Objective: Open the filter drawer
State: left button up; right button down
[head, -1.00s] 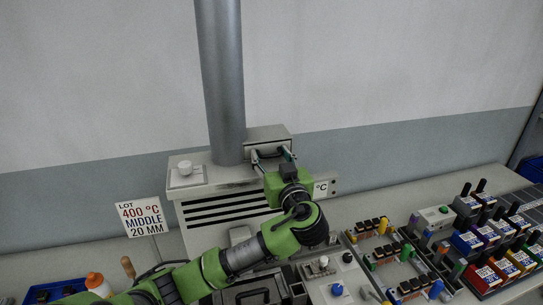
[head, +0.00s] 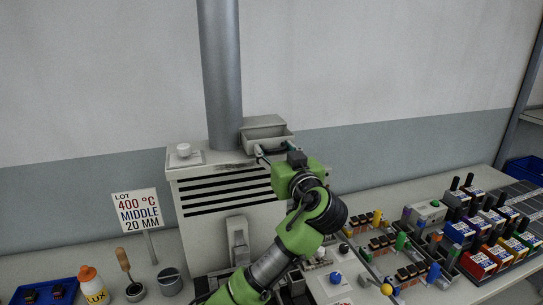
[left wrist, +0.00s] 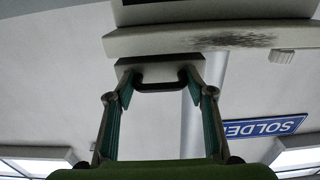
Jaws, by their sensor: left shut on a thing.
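The filter drawer (head: 266,134) is a grey box at the top right of the grey fume unit (head: 205,180), beside the metal pipe. It stands out from the housing and its hollow top shows in the head view. My left gripper (head: 276,151) is at its front. In the left wrist view the drawer front (left wrist: 160,70) carries a dark bracket handle (left wrist: 161,87), and the fingers of my left gripper (left wrist: 160,92) are shut on this handle from both sides. My arm hides part of the unit's right side. My right gripper is not in view.
A sign (head: 137,211) reading 400 °C, middle, 20 mm stands left of the unit. Connector boards (head: 400,270) and coloured bins (head: 478,262) crowd the right bench.

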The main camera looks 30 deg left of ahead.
pick_arm(q)
jog(key=shift+r, duration=0.1)
jog(key=o, duration=1.2)
jog(key=shift+o, duration=0.3)
jog(key=shift+d, duration=0.15)
jog(key=v, duration=1.2)
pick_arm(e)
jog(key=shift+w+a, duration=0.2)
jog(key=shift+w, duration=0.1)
pick_arm(q)
jog(key=shift+s, duration=0.1)
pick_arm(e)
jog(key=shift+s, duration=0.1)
